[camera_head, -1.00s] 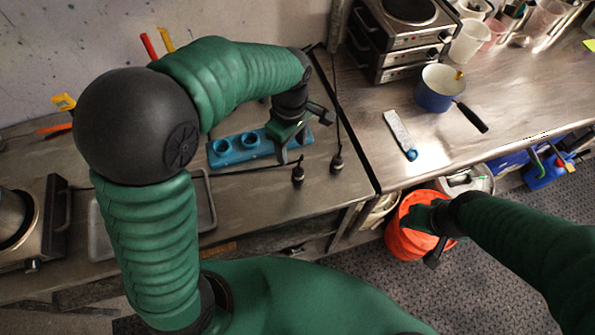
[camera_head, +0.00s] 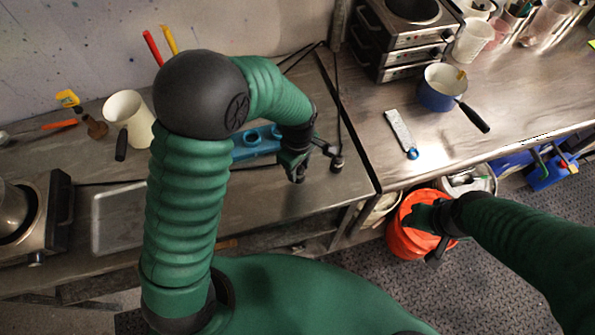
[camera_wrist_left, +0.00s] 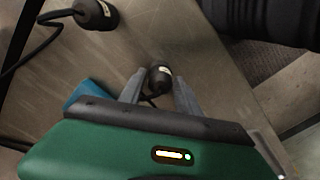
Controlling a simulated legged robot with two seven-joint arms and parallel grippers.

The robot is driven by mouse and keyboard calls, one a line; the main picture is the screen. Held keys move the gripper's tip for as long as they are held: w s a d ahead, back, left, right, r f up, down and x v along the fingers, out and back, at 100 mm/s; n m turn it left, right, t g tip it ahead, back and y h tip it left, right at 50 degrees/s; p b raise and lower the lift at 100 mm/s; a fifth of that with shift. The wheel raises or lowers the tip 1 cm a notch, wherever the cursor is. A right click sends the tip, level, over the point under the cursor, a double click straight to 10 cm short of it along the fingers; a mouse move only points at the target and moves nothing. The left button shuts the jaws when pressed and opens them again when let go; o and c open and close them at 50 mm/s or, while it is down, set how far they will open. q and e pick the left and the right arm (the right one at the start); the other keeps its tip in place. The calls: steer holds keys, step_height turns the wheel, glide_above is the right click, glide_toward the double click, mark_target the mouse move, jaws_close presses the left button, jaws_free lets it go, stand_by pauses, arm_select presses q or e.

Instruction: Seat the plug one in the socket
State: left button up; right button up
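A blue socket block (camera_head: 262,146) with round openings lies on the left bench, partly hidden by my left arm; its corner shows in the left wrist view (camera_wrist_left: 85,91). Two black plugs with cables are on the bench. One plug (camera_head: 337,163) stands to the right of my left gripper and shows at the top of the wrist view (camera_wrist_left: 97,12). The other plug (camera_wrist_left: 160,78) is between the fingertips of my left gripper (camera_wrist_left: 158,82), which is open with gaps beside the plug. In the head view my left gripper (camera_head: 296,172) largely hides that plug. I cannot tell which is plug one.
My right gripper (camera_head: 437,246) hangs by the orange bucket (camera_head: 409,235), its fingers unclear. A metal tray (camera_head: 118,218) and a white jug (camera_head: 130,118) are left of my left arm. A blue pot (camera_head: 437,92) stands on the right bench.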

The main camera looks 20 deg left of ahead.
arm_select(q)
steer(key=shift+d+r, duration=0.1)
steer(key=shift+d, duration=0.3)
steer(key=c, duration=0.7)
steer(key=shift+a, duration=0.4)
jaws_close()
